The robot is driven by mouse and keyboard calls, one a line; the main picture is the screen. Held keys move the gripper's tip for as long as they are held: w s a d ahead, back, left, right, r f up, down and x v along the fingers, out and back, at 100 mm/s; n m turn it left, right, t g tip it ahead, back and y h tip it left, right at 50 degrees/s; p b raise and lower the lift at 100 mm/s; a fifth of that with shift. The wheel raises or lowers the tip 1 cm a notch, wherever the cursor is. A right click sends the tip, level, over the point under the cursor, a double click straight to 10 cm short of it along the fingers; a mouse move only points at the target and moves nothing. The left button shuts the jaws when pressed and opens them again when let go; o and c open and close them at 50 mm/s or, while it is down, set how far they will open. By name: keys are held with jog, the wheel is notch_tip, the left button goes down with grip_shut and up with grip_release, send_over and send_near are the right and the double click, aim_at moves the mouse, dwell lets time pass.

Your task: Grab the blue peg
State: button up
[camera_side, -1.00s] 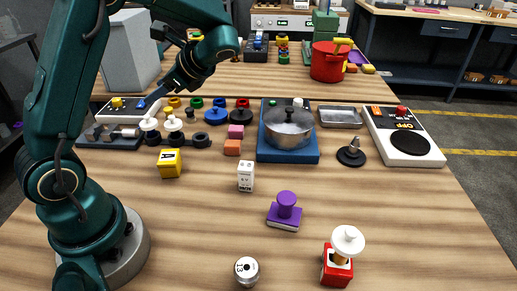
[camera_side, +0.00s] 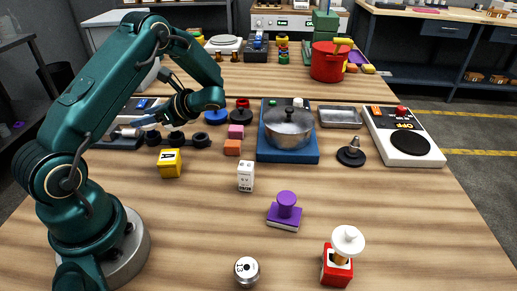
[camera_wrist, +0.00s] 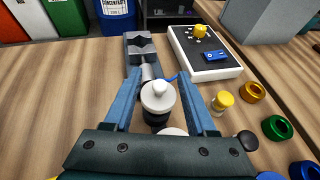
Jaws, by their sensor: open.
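I cannot tell for sure which thing is the blue peg. In the wrist view a small blue piece (camera_wrist: 215,56) lies on the white-framed panel (camera_wrist: 205,74), beyond and to the right of my gripper. A thin blue bit (camera_wrist: 170,78) shows just behind a white knobbed piece, and most of it is hidden. My gripper (camera_wrist: 159,76) is open, its two blue-grey fingers apart on either side of the white knobbed piece (camera_wrist: 158,100). I cannot tell whether they touch it. In the side view my wrist hides part of this area.
A dark V-block (camera_wrist: 140,47) stands ahead with a grey cylinder (camera_wrist: 148,73) near it. A small yellow piece (camera_wrist: 222,102) and coloured rings (camera_wrist: 277,128) are to the right. In the side view a yellow cube (camera_side: 170,163) stands nearer the front. Bare table lies left of the V-block.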

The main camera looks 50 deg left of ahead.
grip_shut()
jog(key=shift+r, duration=0.15)
